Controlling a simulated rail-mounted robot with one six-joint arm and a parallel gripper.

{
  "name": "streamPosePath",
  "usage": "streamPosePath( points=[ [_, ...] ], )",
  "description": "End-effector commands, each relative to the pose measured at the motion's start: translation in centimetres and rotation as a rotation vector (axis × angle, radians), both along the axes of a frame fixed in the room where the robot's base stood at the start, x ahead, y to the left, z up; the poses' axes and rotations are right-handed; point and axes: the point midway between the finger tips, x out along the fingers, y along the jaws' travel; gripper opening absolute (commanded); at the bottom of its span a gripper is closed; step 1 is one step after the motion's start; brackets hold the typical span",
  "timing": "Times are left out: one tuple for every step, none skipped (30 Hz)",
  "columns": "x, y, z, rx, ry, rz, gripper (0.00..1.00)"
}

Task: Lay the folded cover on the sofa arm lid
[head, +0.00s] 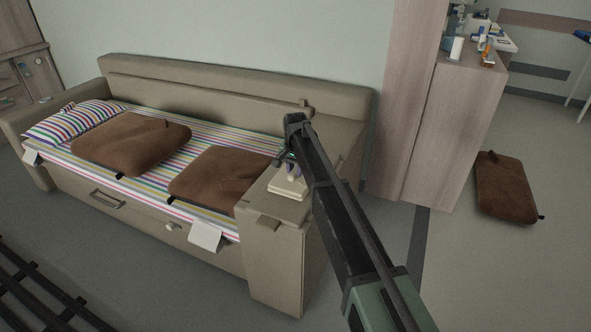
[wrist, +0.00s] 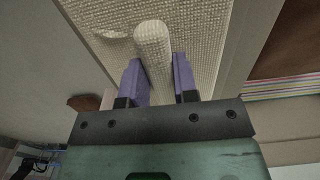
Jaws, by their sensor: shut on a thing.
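The folded cover (head: 287,187) is a small cream pad, seen in the head view at the sofa's right arm lid (head: 262,203). My gripper (head: 291,168) is above it, partly hidden by my arm. In the wrist view the cover (wrist: 205,28) has a waffle weave and a raised roll. The purple fingers of my gripper (wrist: 158,82) are on either side of this roll and shut on it. The cover appears flat over the lid. I cannot tell whether it touches the lid or hangs just above it.
The sofa (head: 225,85) carries a striped sheet, a striped pillow (head: 72,120) and two brown cushions (head: 130,143) (head: 215,178). Another brown cushion (head: 505,188) lies on the floor at right. A wooden cabinet (head: 455,135) stands right of the sofa. Dark rails (head: 40,290) are at lower left.

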Motion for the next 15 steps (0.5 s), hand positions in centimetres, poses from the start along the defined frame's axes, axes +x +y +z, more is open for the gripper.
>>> streamPosePath(
  points=[
    [0.00,0.00,-0.16,0.000,0.000,0.000,0.01],
    [0.00,0.00,-0.20,0.000,0.000,0.000,0.01],
    [0.00,0.00,-0.26,0.000,0.000,0.000,0.01],
    [0.00,0.00,-0.20,0.000,0.000,0.000,0.30],
    [0.00,0.00,-0.17,0.000,0.000,0.000,0.35],
    [0.00,0.00,-0.16,0.000,0.000,0.000,0.41],
    [0.00,0.00,-0.16,0.000,0.000,0.000,0.46],
    [0.00,0.00,-0.16,0.000,0.000,0.000,0.50],
    [0.00,0.00,-0.16,0.000,0.000,0.000,0.56],
    [0.00,0.00,-0.16,0.000,0.000,0.000,0.57],
    [0.00,0.00,-0.16,0.000,0.000,0.000,0.57],
    [0.00,0.00,-0.16,0.000,0.000,0.000,0.57],
    [0.00,0.00,-0.16,0.000,0.000,0.000,0.57],
    [0.00,0.00,-0.16,0.000,0.000,0.000,0.57],
    [0.00,0.00,-0.16,0.000,0.000,0.000,0.57]
  ],
)
